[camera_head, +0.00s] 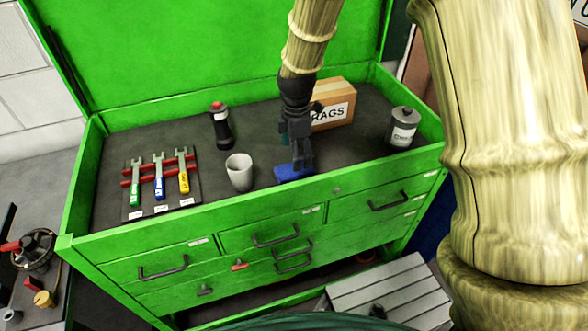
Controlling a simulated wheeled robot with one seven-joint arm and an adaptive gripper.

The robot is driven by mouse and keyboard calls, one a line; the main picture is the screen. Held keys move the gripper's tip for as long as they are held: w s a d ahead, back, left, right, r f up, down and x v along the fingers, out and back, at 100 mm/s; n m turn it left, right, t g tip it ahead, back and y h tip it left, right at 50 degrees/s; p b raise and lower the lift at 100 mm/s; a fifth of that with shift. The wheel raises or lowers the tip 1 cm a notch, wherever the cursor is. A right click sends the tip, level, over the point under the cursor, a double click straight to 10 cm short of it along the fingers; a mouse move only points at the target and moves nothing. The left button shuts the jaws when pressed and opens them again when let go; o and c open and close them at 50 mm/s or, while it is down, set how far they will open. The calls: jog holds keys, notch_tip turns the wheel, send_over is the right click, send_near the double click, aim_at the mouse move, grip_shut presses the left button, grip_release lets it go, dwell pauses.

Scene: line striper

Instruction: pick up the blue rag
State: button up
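The blue rag (294,172) lies on the dark top of the green tool chest, near its front edge, right of the white cup. My gripper (299,160) points down directly over the rag, with its fingertips at or just above it. The gripper covers the back part of the rag. The fingers are small and dark here, so I cannot tell whether they are open or shut, or whether they touch the rag.
A white cup (240,172) stands close left of the rag. A cardboard RAGS box (333,108) sits behind my gripper. A grey can (402,128), a black flashlight-like cylinder (221,128) and a wrench rack (161,181) share the top. The chest's raised green rim (215,211) runs in front.

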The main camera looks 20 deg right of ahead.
aim_at(284, 173)
jog(key=shift+s+f+p, duration=0.2)
jog(key=shift+f+p, duration=0.4)
jog(key=shift+f, duration=0.15)
jog(key=shift+f+p, duration=0.85)
jog(key=shift+f, duration=1.2)
jog(key=shift+s, duration=0.1)
jog(key=c, duration=1)
